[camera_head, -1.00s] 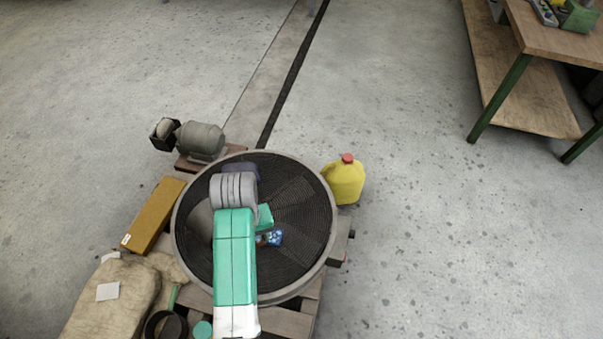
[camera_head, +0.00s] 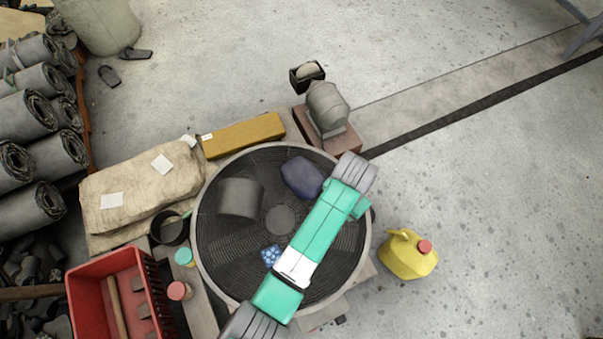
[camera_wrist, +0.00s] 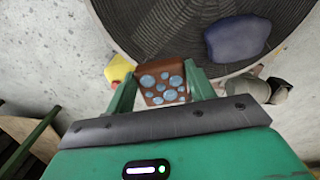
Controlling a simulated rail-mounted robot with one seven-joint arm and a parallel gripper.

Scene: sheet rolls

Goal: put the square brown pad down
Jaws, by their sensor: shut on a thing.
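In the wrist view my gripper (camera_wrist: 160,74) has its two green fingers on either side of the square brown pad (camera_wrist: 160,86), shut on it. The pad has several pale blue round spots. It shows against the rim of the round fan; its height above anything below cannot be told. In the head view my green arm crosses the fan (camera_head: 225,265), and the pad is not clearly visible there. A small blue patterned patch (camera_head: 270,255) shows beside my arm over the grille; I cannot tell what it is.
On the grille lie a dark blue thing (camera_head: 302,177) and a grey roll (camera_head: 240,198). Around the fan are a yellow jug (camera_head: 408,254), a motor (camera_head: 327,108), a mustard box (camera_head: 243,135), sacks (camera_head: 135,190) and a red crate (camera_head: 95,285). The floor at right is open.

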